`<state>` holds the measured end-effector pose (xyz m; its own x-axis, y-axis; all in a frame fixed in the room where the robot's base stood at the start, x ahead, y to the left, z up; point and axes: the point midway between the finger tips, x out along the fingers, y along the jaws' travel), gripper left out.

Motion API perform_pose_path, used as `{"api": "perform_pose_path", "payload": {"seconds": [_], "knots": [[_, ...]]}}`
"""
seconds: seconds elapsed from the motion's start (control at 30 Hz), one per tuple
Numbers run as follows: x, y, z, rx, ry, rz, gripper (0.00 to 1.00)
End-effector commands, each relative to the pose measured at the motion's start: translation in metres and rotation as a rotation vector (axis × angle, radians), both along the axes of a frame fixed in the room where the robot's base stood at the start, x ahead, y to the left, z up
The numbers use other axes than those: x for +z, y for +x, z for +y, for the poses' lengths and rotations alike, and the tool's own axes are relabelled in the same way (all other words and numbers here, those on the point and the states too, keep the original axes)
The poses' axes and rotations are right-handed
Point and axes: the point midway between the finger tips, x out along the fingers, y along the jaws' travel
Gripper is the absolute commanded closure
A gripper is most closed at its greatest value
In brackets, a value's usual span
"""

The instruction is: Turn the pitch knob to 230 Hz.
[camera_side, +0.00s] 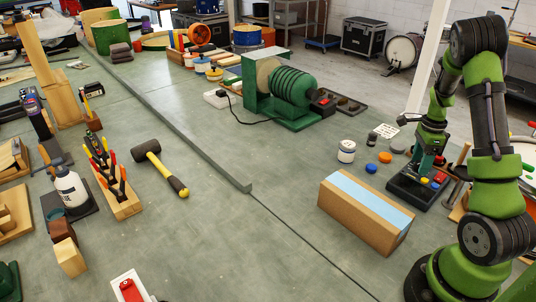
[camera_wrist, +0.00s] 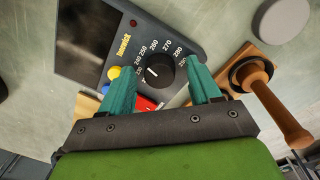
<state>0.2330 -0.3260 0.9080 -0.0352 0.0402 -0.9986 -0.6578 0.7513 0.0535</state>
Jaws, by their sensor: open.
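The pitch knob (camera_wrist: 160,70) is a round black dial in the wrist view, on a dark grey device (camera_wrist: 190,28). Printed numbers around it include 240, 250, 260, 270 and 280. A short white mark shows on the knob's left part; its exact reading is too small to tell. My gripper (camera_wrist: 162,72) is open, with one teal finger on each side of the knob and visible gaps to it. In the side view the device (camera_side: 408,190) sits on the bench at right, with my gripper (camera_side: 427,163) over it; the knob is hard to make out there.
Yellow (camera_wrist: 114,72) and red (camera_wrist: 146,104) buttons lie close to my left finger. A wooden-handled tool (camera_wrist: 280,112) stands right of the device. In the side view, a cardboard box (camera_side: 360,222), a white jar (camera_side: 346,151) and coloured caps (camera_side: 371,168) lie to its left.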

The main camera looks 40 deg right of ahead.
Motion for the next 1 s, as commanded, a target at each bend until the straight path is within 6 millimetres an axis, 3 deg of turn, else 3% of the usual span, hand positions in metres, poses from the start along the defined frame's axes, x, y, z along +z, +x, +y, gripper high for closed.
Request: {"api": "perform_pose_path", "payload": {"seconds": [0.03,0.37,0.67,1.0], "knots": [[0.0001,0.0,0.0,0.0,0.0,0.0,0.42],[0.0004,0.0,0.0,0.0,0.0,0.0,0.93],[0.0006,0.0001,0.0,0.036,0.0,0.0,0.93],[0.0006,0.0,0.0006,0.252,0.001,0.0,0.93]]}}
